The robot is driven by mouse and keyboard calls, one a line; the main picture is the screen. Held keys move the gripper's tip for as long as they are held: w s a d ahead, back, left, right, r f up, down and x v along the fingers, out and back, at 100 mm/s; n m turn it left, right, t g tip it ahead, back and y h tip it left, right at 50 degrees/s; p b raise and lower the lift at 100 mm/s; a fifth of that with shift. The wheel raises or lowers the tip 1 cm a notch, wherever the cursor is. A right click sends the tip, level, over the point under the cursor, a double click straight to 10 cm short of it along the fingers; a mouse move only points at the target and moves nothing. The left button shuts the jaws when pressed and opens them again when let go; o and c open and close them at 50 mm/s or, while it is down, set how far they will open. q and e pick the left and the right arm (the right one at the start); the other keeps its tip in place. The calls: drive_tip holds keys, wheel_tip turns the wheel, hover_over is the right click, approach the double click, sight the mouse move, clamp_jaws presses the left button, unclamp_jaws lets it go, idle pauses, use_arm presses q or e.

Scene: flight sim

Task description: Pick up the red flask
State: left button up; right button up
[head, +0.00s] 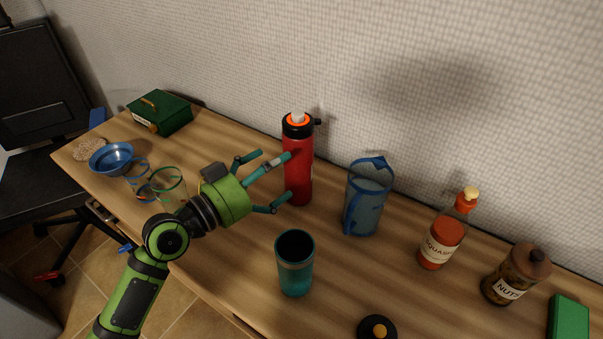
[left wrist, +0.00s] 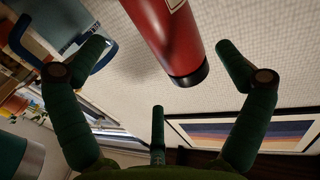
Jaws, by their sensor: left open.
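The red flask (head: 298,172) stands upright on the wooden table near the wall, with a black top and an orange-rimmed lid. My left gripper (head: 282,177) is open at the flask's left side, fingers pointing at it. One fingertip overlaps the flask's left edge in the head view; I cannot tell whether it touches. In the left wrist view the red flask (left wrist: 168,38) shows at top centre, ahead of and between the spread fingers of my left gripper (left wrist: 158,52). Part of the flask is cut off there. My right gripper is not in view.
A teal cup (head: 294,275) stands in front of the flask and a blue pitcher (head: 363,205) to its right. A squash bottle (head: 442,240) and nuts jar (head: 512,278) are farther right. Glasses (head: 168,186), a blue bowl (head: 110,158) and a green box (head: 160,112) are left.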

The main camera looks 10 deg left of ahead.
sight(291, 161)
use_arm(q)
drive_tip(key=shift+w+d+f, duration=0.25)
drive_tip(key=shift+w+d, duration=0.15)
drive_tip(key=shift+w, duration=0.1)
drive_tip(key=p+x, duration=0.2)
drive_tip(key=x, duration=0.3)
drive_tip(key=shift+w+f, duration=0.15)
drive_tip(key=shift+w, duration=0.2)
drive_tip(key=shift+w+d+f, duration=0.1)
drive_tip(key=shift+w+d, duration=0.15)
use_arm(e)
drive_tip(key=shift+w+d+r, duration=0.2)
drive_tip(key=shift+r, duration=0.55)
use_arm(q)
drive_tip(key=c, duration=1.4)
drive_tip(key=shift+a, duration=0.1)
drive_tip(key=shift+c, duration=0.8)
